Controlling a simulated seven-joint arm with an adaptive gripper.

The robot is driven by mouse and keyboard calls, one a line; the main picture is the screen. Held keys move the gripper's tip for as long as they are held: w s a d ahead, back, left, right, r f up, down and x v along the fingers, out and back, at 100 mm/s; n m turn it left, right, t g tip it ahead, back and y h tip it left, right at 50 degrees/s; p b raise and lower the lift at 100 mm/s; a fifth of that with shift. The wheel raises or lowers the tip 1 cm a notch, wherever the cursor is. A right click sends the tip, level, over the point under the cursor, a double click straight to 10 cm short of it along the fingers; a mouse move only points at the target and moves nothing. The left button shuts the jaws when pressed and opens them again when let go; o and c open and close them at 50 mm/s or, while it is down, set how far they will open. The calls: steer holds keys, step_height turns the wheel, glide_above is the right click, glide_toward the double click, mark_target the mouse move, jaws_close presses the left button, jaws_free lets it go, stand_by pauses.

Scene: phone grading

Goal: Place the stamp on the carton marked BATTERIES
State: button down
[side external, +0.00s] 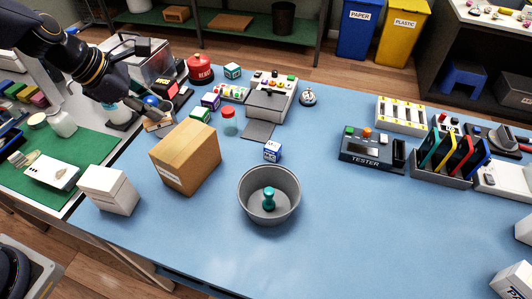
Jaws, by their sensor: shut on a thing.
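A teal knobbed piece (268,199), shaped like a hand stamp, stands upright inside a round grey bowl (246,205) on the blue table. A brown closed carton (192,150) stands left of the bowl with a white label low on its front; its lettering is too small to read. A smaller white carton (108,190) stands at the table's left edge, also with no readable mark. My gripper (146,112) is at the upper left, behind and left of the brown carton, low over the table. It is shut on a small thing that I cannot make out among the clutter.
A grey machine (271,97) stands behind. A tester (367,150) and a rack of coloured plates (448,160) stand right. The table's front middle is clear.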

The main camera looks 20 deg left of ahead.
steer(key=w+f, duration=0.1)
steer(key=f, duration=0.1)
steer(key=w+f, duration=0.1)
steer(key=w, duration=0.1)
steer(key=w+f, duration=0.1)
steer(key=f, duration=0.1)
steer(key=shift+w+d+f, duration=0.25)
steer(key=shift+d+f, duration=0.1)
steer(key=shift+f, duration=1.55)
steer(key=shift+f, duration=0.1)
steer(key=c, duration=0.9)
jaws_free()
steer(key=shift+d, duration=0.1)
